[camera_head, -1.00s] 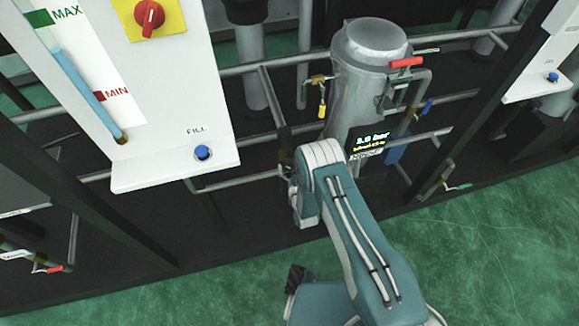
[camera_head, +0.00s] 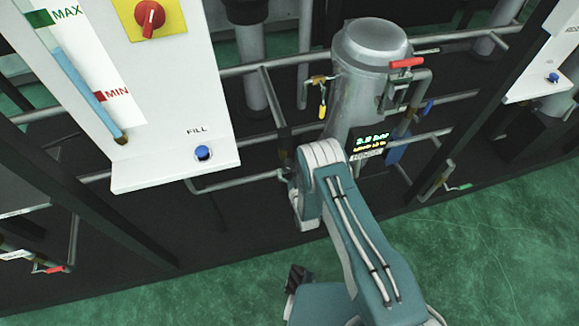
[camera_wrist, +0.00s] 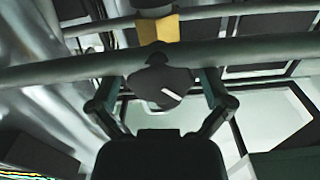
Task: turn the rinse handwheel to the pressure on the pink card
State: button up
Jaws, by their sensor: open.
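In the wrist view, a dark round handwheel (camera_wrist: 160,84) with a white mark sits below a brass-coloured valve body (camera_wrist: 154,34), at a grey pipe. My gripper (camera_wrist: 161,100) has its two fingers spread, one on each side of the handwheel. I cannot tell whether they touch it. In the head view my arm hides the gripper and this handwheel. A small display (camera_head: 369,141) with green and yellow text is on the grey cylinder (camera_head: 365,85); its reading in bar is blurred. I see no pink card.
A white panel (camera_head: 170,110) with a level gauge, a red-and-yellow switch (camera_head: 149,17) and a blue FILL button (camera_head: 203,153) stands at left. Pipes, a red-handled valve (camera_head: 407,63) and dark posts surround the cylinder. Green floor (camera_head: 500,250) is open at lower right.

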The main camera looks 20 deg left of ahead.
jog(key=v, duration=1.1)
jog(key=shift+f, duration=0.1)
